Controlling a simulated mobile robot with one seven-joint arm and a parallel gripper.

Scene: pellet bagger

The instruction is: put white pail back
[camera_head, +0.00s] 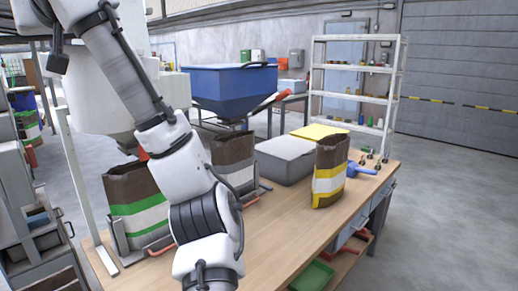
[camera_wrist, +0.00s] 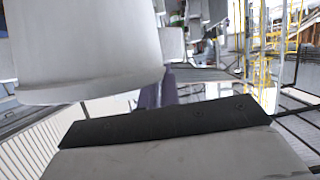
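A large pale grey-white rounded body with a lipped lower edge (camera_wrist: 85,50) fills the upper left of the wrist view, very close to the camera. I cannot tell whether it is the white pail. No white pail can be clearly made out in the head view, where my arm hides part of the left side. My arm comes down through the left middle, and its end runs out of the bottom edge. In the wrist view a grey block with a black strip (camera_wrist: 165,123) spans the bottom; it looks like part of my gripper. The fingertips cannot be made out.
A wooden bench (camera_head: 290,222) carries a green-banded bag (camera_head: 137,205), a brown bag (camera_head: 233,155), a yellow-banded bag (camera_head: 329,170), a grey bin (camera_head: 285,160) and a blue scoop (camera_head: 360,169). A blue hopper (camera_head: 232,90) and white shelves (camera_head: 358,68) stand behind. Floor is clear at right.

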